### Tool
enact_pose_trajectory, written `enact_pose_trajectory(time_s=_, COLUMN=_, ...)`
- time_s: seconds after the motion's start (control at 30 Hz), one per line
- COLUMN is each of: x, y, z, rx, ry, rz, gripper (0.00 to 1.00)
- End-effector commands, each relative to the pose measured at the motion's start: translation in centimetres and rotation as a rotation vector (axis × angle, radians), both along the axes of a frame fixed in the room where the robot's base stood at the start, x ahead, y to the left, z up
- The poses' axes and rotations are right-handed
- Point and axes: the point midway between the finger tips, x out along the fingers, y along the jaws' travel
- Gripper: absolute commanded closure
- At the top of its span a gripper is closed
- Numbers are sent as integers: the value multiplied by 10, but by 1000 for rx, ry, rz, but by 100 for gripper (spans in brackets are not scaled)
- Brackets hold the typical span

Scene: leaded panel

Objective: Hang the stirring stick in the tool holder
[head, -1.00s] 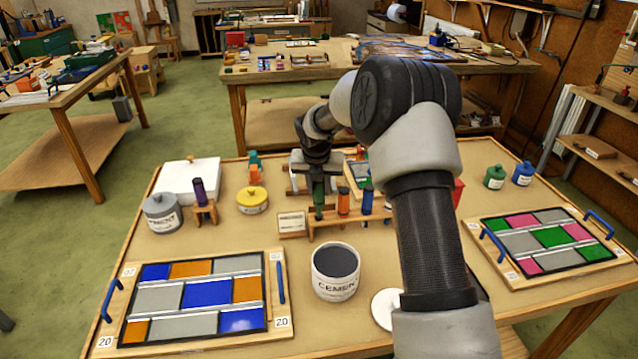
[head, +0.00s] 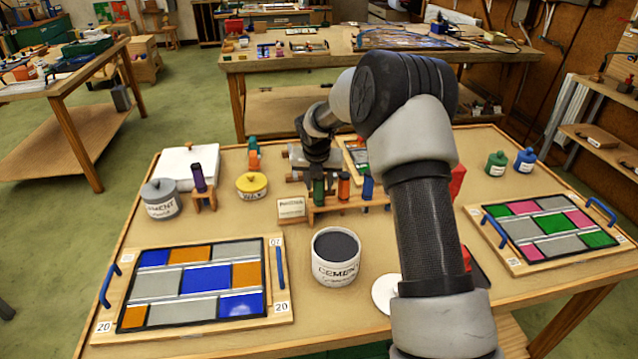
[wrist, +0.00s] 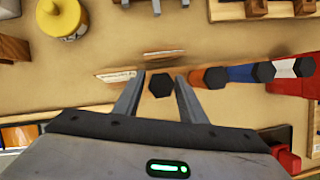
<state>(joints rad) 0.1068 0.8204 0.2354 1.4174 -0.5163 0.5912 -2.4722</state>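The tool holder (head: 350,207) is a low wooden rack at the middle of the table. A green-handled tool (head: 318,191), an orange-handled one (head: 343,187) and a blue-handled one (head: 367,188) stand upright in it. I cannot tell for sure which tool is the stirring stick; the green one at the left end is under my gripper (head: 319,168). In the wrist view my gripper (wrist: 161,80) points down, its two fingers either side of a dark hexagonal handle top (wrist: 161,86), with narrow gaps showing on both sides. The handle's lower part is hidden there.
An open cement pot (head: 335,257) stands in front of the holder. A small sign (head: 291,208) is left of it. A purple-handled tool (head: 199,178) stands in a small wooden stand, near a yellow lidded pot (head: 251,186). Glass panels lie left (head: 190,282) and right (head: 548,229).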

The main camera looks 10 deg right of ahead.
Motion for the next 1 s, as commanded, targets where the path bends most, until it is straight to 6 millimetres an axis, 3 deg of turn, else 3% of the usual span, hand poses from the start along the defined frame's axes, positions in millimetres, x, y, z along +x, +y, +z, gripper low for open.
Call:
enact_pose_trajectory(time_s=0.33, x=0, y=0, z=1, rx=0, ry=0, rz=0, gripper=52)
enact_pose_trajectory(time_s=0.47, x=-3, y=1, z=10, rx=1, ry=-1, rz=0, gripper=52)
enact_pose_trajectory(time_s=1.0, x=-48, y=12, z=123, rx=-1, ry=-4, rz=0, gripper=52)
